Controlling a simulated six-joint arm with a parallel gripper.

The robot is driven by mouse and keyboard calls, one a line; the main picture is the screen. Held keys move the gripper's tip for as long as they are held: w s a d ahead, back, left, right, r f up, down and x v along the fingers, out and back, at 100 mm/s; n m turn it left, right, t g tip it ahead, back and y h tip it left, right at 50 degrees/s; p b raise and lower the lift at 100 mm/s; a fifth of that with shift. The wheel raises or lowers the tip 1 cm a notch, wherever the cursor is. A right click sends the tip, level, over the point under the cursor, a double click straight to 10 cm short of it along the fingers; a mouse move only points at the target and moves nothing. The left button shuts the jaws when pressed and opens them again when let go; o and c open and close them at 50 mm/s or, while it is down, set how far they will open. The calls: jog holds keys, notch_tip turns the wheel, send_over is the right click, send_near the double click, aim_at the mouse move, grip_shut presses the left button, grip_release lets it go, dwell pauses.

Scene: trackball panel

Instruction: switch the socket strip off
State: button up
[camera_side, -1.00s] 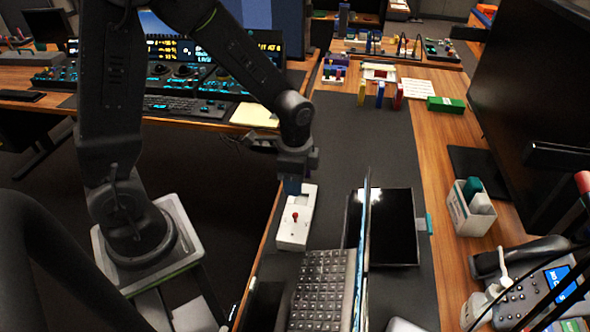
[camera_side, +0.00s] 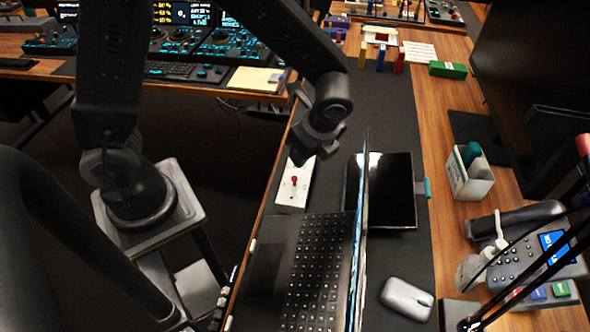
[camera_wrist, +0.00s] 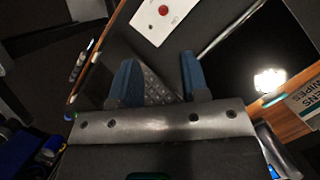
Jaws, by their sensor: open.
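No thing is clearly labelled as a socket strip. A white oblong panel with a red knob (camera_side: 294,181) lies on the dark desk mat, left of the tablet; its near part shows in the side view and its far end is behind my gripper. In the wrist view the white panel (camera_wrist: 150,28) is at the top, beyond my fingertips. My gripper (camera_wrist: 158,68) has blue fingers spread apart, empty, with laptop keys showing between them. In the side view my gripper (camera_side: 302,150) hangs by the panel's far end; whether it touches cannot be told.
An open laptop (camera_side: 318,265) stands just nearer than the panel, its screen upright beside a black tablet (camera_side: 392,190). A mouse (camera_side: 407,298), a desk phone (camera_side: 535,255) and a white wipes box (camera_side: 468,178) are to the right. Small items line the left desk edge.

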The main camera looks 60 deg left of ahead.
aim_at(295, 178)
jog(key=shift+m+y, duration=0.3)
jog(key=shift+m, duration=0.2)
jog(key=x, duration=1.3)
jog(key=shift+w+d+f, duration=0.15)
jog(key=shift+w+f, duration=0.05)
jog(key=shift+f, duration=0.15)
grip_shut()
